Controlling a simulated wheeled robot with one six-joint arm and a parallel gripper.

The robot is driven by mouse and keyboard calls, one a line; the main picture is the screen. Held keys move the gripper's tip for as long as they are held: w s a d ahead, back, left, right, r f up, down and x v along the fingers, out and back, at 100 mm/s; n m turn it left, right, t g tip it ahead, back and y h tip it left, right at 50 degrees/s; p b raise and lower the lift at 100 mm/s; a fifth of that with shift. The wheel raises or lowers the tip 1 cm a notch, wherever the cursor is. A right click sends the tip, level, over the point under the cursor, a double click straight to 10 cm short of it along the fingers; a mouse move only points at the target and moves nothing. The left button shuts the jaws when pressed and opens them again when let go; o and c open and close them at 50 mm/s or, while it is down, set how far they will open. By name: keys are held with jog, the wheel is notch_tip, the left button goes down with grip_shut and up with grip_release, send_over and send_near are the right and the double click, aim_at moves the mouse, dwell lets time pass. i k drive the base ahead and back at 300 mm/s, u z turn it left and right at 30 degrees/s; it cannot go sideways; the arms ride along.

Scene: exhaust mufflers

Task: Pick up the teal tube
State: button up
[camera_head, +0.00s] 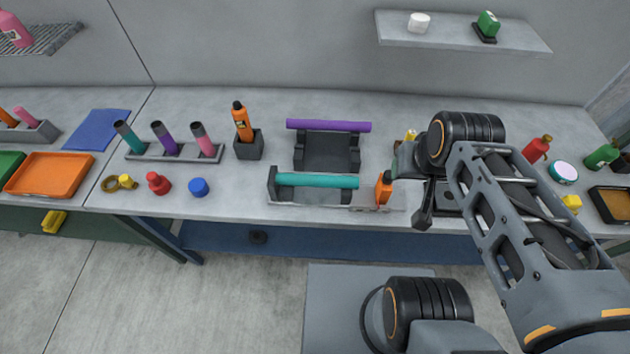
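The teal tube (317,181) lies horizontally across a grey metal holder (300,198) near the front edge of the workbench. An orange-handled clamp-like part (383,189) stands at the holder's right end. My gripper (424,192) is to the right of the tube, apart from it, over the bench. Its fingers are partly hidden by the wrist and seen from the side, so its opening is unclear.
A purple tube (328,126) lies on a black cradle (327,152) just behind. An orange bottle (242,122) stands in a dark holder to the left. A rack (172,154) holds several upright tubes, one teal. A blue cap (199,187) sits in front. Bench space between cap and holder is clear.

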aim_at(323, 181)
jog(key=z, duration=2.5)
jog(key=k, duration=1.7)
jog(key=u, duration=2.15)
jog(key=i, duration=0.5)
